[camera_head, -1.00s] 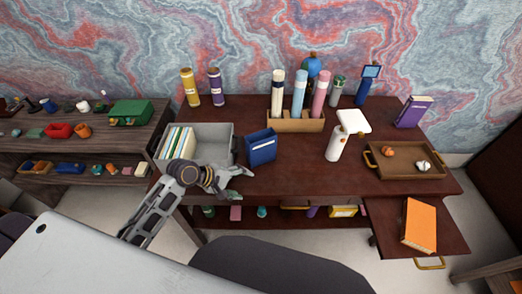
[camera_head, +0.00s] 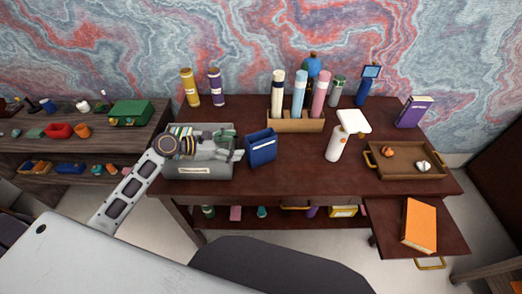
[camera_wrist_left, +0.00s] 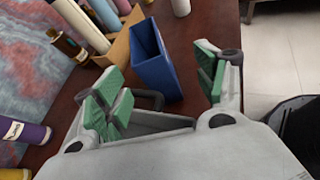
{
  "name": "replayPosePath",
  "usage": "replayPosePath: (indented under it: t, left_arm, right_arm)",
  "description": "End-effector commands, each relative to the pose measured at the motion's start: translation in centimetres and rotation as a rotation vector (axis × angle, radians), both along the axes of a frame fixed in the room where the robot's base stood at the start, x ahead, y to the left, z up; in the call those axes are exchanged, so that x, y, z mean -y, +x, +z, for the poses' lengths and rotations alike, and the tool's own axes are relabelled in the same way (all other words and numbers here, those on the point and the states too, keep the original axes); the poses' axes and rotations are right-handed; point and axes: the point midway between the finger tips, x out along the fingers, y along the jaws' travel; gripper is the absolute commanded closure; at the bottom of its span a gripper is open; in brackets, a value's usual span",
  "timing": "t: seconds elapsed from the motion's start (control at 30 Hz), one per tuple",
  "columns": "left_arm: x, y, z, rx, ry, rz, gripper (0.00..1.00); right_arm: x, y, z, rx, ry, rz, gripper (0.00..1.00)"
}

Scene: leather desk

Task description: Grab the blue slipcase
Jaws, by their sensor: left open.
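The blue slipcase (camera_head: 261,148) stands upright on the dark desk, just right of the grey box. In the left wrist view the slipcase (camera_wrist_left: 157,62) shows its open top and lies ahead, between the lines of the spread fingers. My left gripper (camera_head: 236,146) is over the grey box, pointing right at the slipcase, its fingertips close to the slipcase's left side. In the left wrist view the gripper (camera_wrist_left: 160,88) has its green-padded fingers wide apart with nothing held. Whether any finger touches the slipcase I cannot tell. My right gripper is not in view.
The grey box (camera_head: 200,172) with upright folders sits under my left arm. A wooden holder (camera_head: 295,124) with several tubes stands behind the slipcase. A white bottle-like object (camera_head: 335,144) and a brown tray (camera_head: 405,174) stand to the right. Desk right of the slipcase is clear.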

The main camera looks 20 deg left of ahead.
Motion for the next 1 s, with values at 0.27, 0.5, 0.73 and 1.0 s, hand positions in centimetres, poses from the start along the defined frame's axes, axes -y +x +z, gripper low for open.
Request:
replayPosePath:
  t: [0.27,0.5,0.73,1.0]
  left_arm:
    - [-0.9,1.0,1.2,-0.046,-0.094,0.057,0.29]
    - [-0.9,1.0,1.2,-0.046,-0.094,0.057,0.29]
    - [-0.5,1.3,1.0,-0.047,-0.094,0.055,0.29]
    - [1.0,2.8,0.2,-0.045,-0.094,0.055,0.29]
  right_arm:
    - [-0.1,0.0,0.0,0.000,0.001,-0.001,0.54]
    - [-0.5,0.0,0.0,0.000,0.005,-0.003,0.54]
    - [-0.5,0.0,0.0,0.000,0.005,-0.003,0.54]
    - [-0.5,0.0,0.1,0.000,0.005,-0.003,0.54]
